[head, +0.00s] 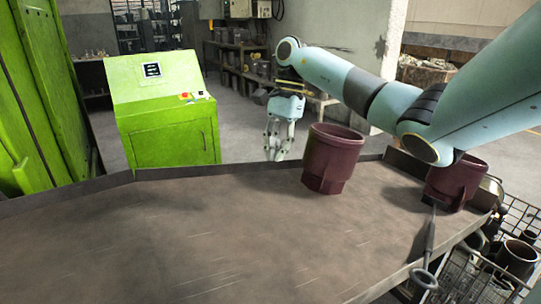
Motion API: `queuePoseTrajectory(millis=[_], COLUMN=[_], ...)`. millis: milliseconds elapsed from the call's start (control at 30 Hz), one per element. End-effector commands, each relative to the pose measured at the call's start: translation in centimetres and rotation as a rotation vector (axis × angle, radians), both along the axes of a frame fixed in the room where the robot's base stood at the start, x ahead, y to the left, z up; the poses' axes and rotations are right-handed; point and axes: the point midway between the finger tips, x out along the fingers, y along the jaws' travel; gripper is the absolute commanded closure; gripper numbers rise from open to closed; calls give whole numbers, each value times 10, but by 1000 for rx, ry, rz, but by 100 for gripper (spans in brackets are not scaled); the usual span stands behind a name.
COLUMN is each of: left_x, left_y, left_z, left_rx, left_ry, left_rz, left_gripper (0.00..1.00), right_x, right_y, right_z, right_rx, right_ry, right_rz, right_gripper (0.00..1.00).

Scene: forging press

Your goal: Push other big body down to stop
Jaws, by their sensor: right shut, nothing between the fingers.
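One big dark-red hollow body (331,158) stands upright on the brown table, right of its middle near the back edge. A second big dark-red body (457,181) stands near the table's right end, partly hidden behind my right arm. My right gripper (275,151) points down just beyond the table's back edge, left of the first body and apart from it. Its fingers are shut and hold nothing. My left gripper is out of the picture.
A brown table (180,235) with a raised rim fills the foreground; its left and middle are clear. Tongs (428,250) lie at its right edge, by a wire basket (510,245) of metal parts. A green control cabinet (170,115) and green machine (40,90) stand at left.

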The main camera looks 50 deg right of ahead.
Motion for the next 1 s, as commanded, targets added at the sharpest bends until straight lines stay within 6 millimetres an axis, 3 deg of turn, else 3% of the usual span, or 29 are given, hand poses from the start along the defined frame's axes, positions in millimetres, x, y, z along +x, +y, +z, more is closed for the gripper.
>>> queuePoseTrajectory(millis=[1000], left_x=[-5], left_y=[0], left_z=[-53], left_rx=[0], left_ry=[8], left_rz=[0], left_gripper=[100], right_x=[-20], right_y=[-63], right_z=[-17], right_rx=[-1], right_ry=[0], right_rz=[0], right_gripper=[100])
